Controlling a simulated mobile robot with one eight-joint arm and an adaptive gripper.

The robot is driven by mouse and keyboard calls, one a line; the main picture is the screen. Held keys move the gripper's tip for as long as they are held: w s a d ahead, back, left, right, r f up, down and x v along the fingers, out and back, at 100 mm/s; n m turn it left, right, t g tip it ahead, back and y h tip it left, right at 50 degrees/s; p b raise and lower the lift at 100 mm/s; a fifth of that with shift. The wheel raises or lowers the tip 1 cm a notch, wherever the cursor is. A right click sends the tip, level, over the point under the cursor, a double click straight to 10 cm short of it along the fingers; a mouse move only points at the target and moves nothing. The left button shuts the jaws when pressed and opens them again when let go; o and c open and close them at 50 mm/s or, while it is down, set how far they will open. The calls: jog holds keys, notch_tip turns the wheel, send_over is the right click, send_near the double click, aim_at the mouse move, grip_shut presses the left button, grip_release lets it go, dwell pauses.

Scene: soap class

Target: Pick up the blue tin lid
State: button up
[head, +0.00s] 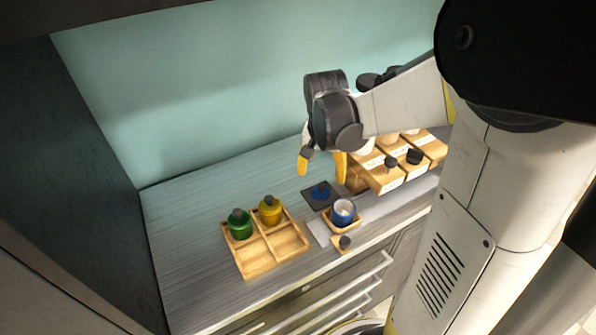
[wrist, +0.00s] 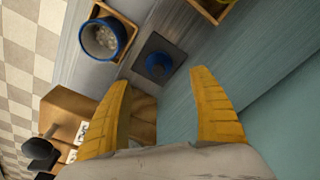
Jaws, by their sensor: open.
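The blue tin lid (head: 320,192) lies on a dark square mat (head: 313,200) on the counter. It also shows in the wrist view (wrist: 158,66), a blue disc with a raised middle, ahead of my fingertips. My gripper (head: 321,166) is open and empty, above the counter and behind the lid in the head view. Its two yellow fingers (wrist: 160,78) stand wide apart in the wrist view, and the lid shows between and beyond them, apart from both. A blue tin (head: 344,211) with whitish contents stands in a small wooden tray beside the mat.
A wooden divided tray (head: 262,262) holds a green jar (head: 239,224) and a yellow jar (head: 270,210). Wooden boxes with dark knobs (head: 390,178) stand right of my gripper. A small wooden block with a dark knob (head: 344,243) is near the front edge. The counter's left back is bare.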

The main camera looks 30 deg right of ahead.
aim_at(321, 187)
jog(key=f+b, duration=0.1)
jog(key=f, duration=0.1)
jog(key=f+b, duration=0.1)
jog(key=f, duration=0.2)
jog(key=f+b, duration=0.1)
jog(key=f, duration=0.1)
jog(key=shift+w+d+f, duration=0.2)
jog(key=shift+d+f, duration=0.1)
jog(key=shift+r, duration=0.1)
jog(key=c, duration=1)
jog(key=shift+c, duration=0.2)
